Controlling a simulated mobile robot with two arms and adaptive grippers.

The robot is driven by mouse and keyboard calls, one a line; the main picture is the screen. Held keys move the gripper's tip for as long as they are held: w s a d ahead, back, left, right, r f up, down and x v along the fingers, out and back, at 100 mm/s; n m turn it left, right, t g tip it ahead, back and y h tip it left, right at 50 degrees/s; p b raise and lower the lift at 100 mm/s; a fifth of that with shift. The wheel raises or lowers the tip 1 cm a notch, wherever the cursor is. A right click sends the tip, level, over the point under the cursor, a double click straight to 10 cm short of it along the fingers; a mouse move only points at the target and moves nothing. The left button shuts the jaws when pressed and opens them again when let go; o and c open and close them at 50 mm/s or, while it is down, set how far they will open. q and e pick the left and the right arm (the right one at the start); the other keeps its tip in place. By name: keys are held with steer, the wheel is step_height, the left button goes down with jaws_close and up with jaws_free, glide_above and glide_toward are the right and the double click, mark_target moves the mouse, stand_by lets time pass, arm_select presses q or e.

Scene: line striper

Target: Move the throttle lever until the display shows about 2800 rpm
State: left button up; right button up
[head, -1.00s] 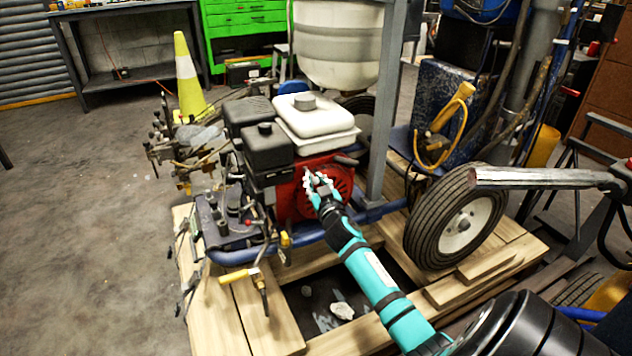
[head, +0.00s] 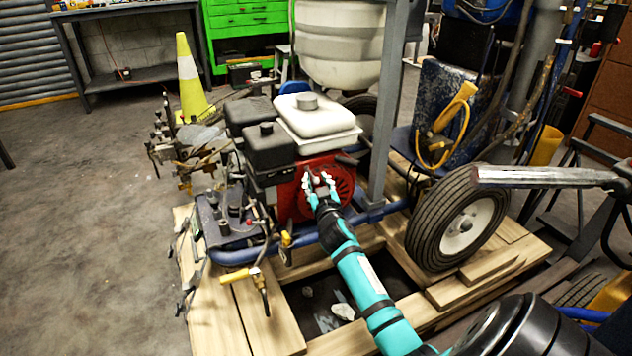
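The line striper's engine stands in the middle of the head view, with a white fuel tank (head: 317,118), a black air filter box (head: 268,147) and a red recoil housing (head: 343,177). My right gripper (head: 318,178) is at the front of the red housing, its pale fingertips pointing up. The fingertips look apart, around or beside a small dark part that may be the throttle lever; I cannot tell if they touch it. No rpm display can be made out. My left gripper is not in view.
The striper sits on a wooden pallet (head: 262,318). A yellow-handled lever (head: 237,275) is at the front left. Bare floor lies left.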

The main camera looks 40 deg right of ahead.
steer(key=shift+o, duration=0.8)
steer(key=shift+a, duration=0.1)
steer(key=v, duration=1.2)
